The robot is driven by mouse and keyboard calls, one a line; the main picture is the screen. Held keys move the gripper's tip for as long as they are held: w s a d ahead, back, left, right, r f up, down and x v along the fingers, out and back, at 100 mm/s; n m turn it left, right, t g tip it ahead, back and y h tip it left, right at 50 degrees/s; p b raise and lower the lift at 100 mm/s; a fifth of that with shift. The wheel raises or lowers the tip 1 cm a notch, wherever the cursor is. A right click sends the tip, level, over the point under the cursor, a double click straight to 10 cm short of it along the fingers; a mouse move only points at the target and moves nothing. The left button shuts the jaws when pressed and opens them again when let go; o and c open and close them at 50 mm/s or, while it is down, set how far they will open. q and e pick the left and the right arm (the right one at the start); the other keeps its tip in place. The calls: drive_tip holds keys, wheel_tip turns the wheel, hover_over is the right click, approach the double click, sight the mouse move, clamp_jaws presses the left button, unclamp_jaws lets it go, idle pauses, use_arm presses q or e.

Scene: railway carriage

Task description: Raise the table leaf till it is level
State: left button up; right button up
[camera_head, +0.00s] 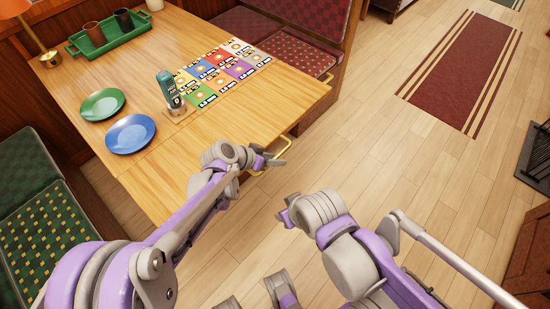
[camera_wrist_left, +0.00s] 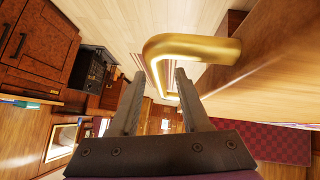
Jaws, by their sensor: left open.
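The wooden table (camera_head: 155,165) has a leaf at its near end, with a brass handle (camera_head: 287,146) on the outer edge. In the head view the leaf looks about in line with the table top; I cannot tell if it is exactly level. My left gripper (camera_head: 277,155) is open at the handle, just outside the edge. In the left wrist view, the handle (camera_wrist_left: 190,47) lies at the open fingertips (camera_wrist_left: 158,78), its bar partly seen in the gap; I cannot tell whether they touch. My right gripper (camera_head: 284,212) hangs apart, over the floor; its opening is unclear.
A bottle (camera_head: 169,88) on a small wooden stand, coloured cards (camera_head: 222,72), a green plate (camera_head: 102,104), a blue plate (camera_head: 130,134) and a green tray (camera_head: 108,34) with cups rest on the table. Benches flank it.

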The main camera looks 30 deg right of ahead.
use_arm(q)
drive_tip(key=p+v, duration=0.1)
drive_tip(key=v, duration=0.9)
drive_tip(key=shift+r, duration=0.1)
drive_tip(key=shift+a+r, duration=0.15)
drive_tip(key=s+a+r+n+t+y+p, duration=0.1)
drive_tip(key=s+a+r+n+y+p, duration=0.2)
drive_tip(key=a, duration=0.8)
drive_tip(key=s+a+r+n+t+y+p, duration=0.1)
drive_tip(key=s+a+r+n+y+p, duration=0.2)
drive_tip(key=s+a, duration=0.4)
drive_tip(key=s+a+r+n+t+y+p, duration=0.2)
drive_tip(key=s+a+n, duration=0.4)
drive_tip(key=a, duration=0.9)
wheel_tip(320, 180, up, 3)
drive_tip(key=shift+a+f+n+y+p, duration=0.3)
drive_tip(key=shift+n+y+p, duration=0.2)
drive_tip(key=shift+y+p, duration=0.3)
